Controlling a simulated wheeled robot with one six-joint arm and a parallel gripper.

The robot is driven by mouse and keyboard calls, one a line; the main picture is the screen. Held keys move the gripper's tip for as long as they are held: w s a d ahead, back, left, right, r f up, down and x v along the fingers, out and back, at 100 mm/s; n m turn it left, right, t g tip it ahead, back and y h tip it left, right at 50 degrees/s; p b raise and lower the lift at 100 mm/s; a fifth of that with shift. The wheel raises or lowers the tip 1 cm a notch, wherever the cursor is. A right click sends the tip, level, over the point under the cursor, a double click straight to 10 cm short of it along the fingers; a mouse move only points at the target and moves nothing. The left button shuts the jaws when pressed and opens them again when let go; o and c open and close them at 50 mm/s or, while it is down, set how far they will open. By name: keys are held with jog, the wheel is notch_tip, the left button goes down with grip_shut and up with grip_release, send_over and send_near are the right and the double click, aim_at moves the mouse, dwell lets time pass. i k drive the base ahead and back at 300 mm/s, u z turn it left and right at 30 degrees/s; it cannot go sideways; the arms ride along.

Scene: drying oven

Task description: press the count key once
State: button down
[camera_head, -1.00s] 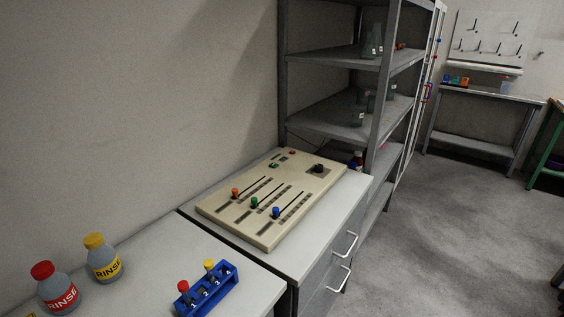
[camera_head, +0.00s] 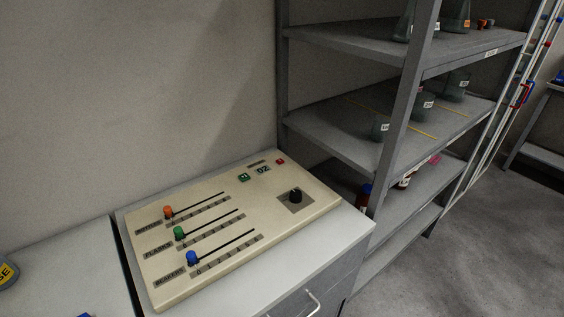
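A beige control panel (camera_head: 270,220) lies on a grey-white cabinet top in the head view. A small green key (camera_head: 243,177) sits near its back edge, beside a small display (camera_head: 263,170) that seems to read "02". A small red key or lamp (camera_head: 280,161) is at the back right. A black knob (camera_head: 295,195) is on the right side. Three sliders, orange (camera_head: 168,212), green (camera_head: 179,232) and blue (camera_head: 191,258), stand at the left ends of their slots. The labels by the keys are too small to read, so I cannot tell which is the count key. My gripper is not in view.
A grey metal shelf unit (camera_head: 398,130) with glass flasks (camera_head: 422,103) and bottles stands right behind the cabinet. A wall is behind the panel. A drawer handle (camera_head: 300,303) sticks out in front. Open floor (camera_head: 480,240) lies to the right.

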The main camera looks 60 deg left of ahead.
aim_at(243, 177)
jog(key=i, duration=0.55)
jog(key=u, duration=3.7)
jog(key=i, duration=0.5)
jog(key=z, duration=0.1)
